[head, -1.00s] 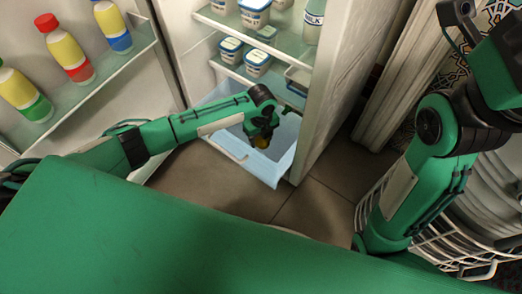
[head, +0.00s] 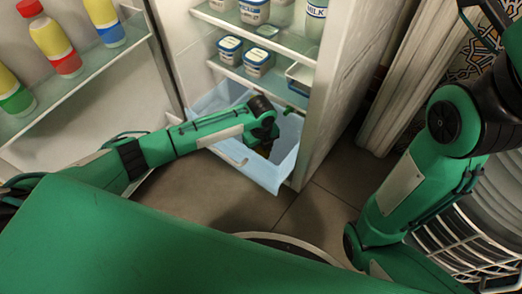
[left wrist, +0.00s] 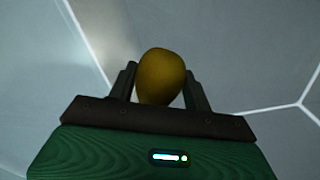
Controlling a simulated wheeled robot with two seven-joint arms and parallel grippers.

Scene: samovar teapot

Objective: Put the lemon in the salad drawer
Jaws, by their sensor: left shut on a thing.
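The salad drawer (head: 262,174) is a pale blue, see-through bin pulled out at the bottom of the open fridge. My left gripper (head: 264,148) reaches down inside it, below the top of the front wall. In the left wrist view, the yellow lemon (left wrist: 160,76) sits between the two dark fingers of my left gripper (left wrist: 160,88), which are shut on it. Pale grey surfaces with bright edge lines lie beyond the lemon; I cannot tell whether it touches them. In the head view the lemon is mostly hidden by the gripper. My right gripper is out of view.
A glass shelf (head: 262,82) with tubs (head: 258,62) is above the drawer. The open fridge door (head: 90,110) at left holds bottles (head: 55,45). At right, a dish rack (head: 465,235) with plates stands near my right arm. Floor (head: 215,195) is clear before the drawer.

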